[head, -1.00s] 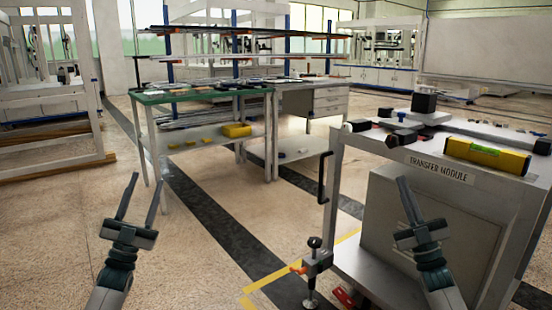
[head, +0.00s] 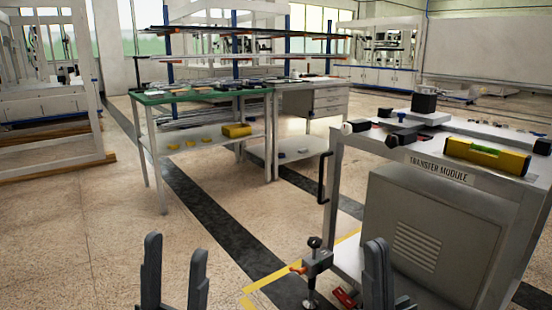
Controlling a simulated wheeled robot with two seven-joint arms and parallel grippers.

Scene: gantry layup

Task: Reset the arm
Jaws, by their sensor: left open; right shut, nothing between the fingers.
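My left gripper (head: 175,275) shows at the bottom of the head view, left of centre. Its two dark grey fingers point up and stand apart, with nothing between them. My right gripper (head: 384,280) is at the bottom, right of centre, in front of the transfer module (head: 430,235). It is shut and holds nothing. Both forearms are below the picture's edge.
The transfer module's top carries a yellow level (head: 487,156) and a black block (head: 424,103). A clamp (head: 313,263) is at its lower left corner. A green-topped bench (head: 160,97) stands behind. Open floor (head: 95,220) lies at left.

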